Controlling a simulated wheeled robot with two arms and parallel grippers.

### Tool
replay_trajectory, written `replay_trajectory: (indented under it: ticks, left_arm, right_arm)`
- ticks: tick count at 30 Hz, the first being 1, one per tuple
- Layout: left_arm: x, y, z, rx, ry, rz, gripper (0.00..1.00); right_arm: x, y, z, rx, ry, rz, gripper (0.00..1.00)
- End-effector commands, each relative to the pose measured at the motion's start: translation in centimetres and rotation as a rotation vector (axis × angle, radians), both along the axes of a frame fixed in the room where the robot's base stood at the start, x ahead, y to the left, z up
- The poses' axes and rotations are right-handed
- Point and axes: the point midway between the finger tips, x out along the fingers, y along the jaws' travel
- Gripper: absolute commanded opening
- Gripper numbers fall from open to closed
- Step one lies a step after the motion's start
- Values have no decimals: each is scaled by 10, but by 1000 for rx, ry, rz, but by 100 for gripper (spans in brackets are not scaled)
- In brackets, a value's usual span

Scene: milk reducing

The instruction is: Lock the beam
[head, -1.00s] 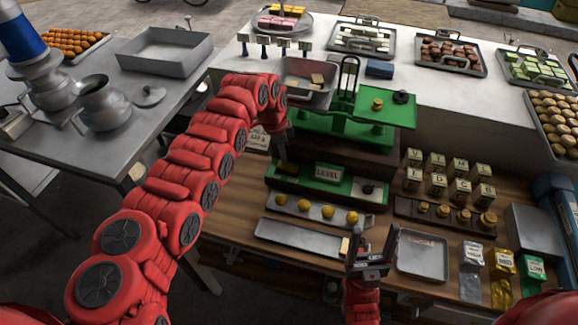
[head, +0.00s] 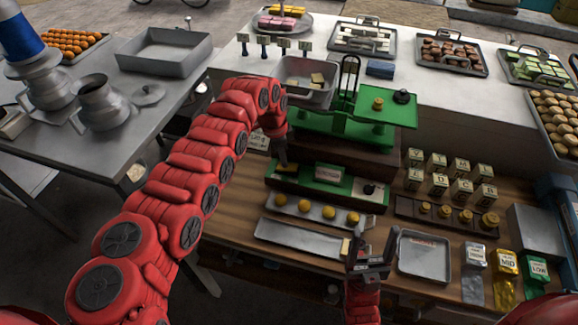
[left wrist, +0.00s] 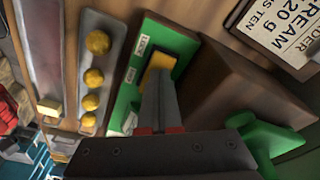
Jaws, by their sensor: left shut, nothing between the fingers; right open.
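The green balance scale (head: 345,128) stands on a dark wooden block; its left pan (head: 305,90) holds pale pieces and its right plate (head: 385,106) a brass weight and a black piece. Before the block lies a green panel (head: 350,190) with a label in the middle and a black knob at right. My left gripper (head: 284,160) is shut and empty at the panel's left end, over a yellow piece (left wrist: 160,62) beside small labels. Its fingertips overlap the yellow piece in the left wrist view; contact is unclear. My right gripper (head: 373,245) is open and empty near the front edge.
A strip with several yellow balls (head: 328,213) and a long tray (head: 290,238) lie in front of the panel. Lettered blocks (head: 450,175), brass weights (head: 445,212), an empty tray (head: 424,256) and coloured packets (head: 505,270) lie to the right.

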Motion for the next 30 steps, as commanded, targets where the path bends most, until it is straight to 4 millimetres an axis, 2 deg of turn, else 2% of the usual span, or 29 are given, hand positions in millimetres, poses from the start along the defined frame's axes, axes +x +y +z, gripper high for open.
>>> replay_trajectory:
  ticks: [5, 24, 30]
  left_arm:
    - [0, 0, 8, 0, 0, 0, 0]
    - [1, 0, 64, 0, -1, 1, 0]
    - [0, 0, 70, 1, 1, 1, 0]
  right_arm:
    - [0, 0, 2, 0, 0, 0, 69]
    - [0, 0, 2, 0, 0, 0, 69]
    - [0, 0, 2, 0, 0, 0, 69]
